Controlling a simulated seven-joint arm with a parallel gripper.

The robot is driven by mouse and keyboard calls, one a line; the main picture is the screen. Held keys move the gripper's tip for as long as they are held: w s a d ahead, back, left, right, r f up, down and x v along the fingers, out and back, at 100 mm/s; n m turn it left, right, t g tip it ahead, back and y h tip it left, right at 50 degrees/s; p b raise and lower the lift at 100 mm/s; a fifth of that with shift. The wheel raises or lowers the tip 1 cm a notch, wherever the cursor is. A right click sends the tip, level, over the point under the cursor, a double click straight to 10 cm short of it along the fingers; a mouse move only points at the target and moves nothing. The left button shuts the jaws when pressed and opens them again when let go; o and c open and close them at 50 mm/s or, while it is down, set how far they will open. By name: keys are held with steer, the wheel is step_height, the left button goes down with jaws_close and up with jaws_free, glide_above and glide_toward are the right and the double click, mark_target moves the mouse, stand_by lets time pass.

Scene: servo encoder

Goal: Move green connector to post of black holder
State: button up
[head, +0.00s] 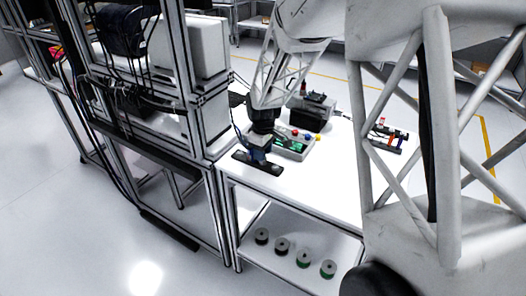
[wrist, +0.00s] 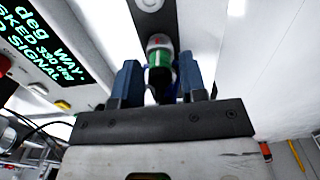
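The green connector (wrist: 159,60), a green band with a grey top and a small red mark, stands between my fingertips in the wrist view. My gripper (wrist: 160,72) has its two blue fingers apart on either side of it, with a narrow gap visible at each side. The black holder (wrist: 165,18) runs behind the connector, and a pale round post (wrist: 150,4) shows on it at the top edge. In the head view my gripper (head: 258,154) is low over the black holder (head: 269,168) on the white table; the connector is hidden there. Whether the connector sits on a post is unclear.
A grey box with a lit green display (head: 296,146) and coloured buttons stands right beside the holder; its display (wrist: 45,35) fills the upper left of the wrist view. A dark device (head: 314,110) stands behind it. Several spools (head: 304,258) stand on the lower shelf.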

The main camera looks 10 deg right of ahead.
steer(key=shift+o, duration=1)
steer(key=shift+r, duration=3.9)
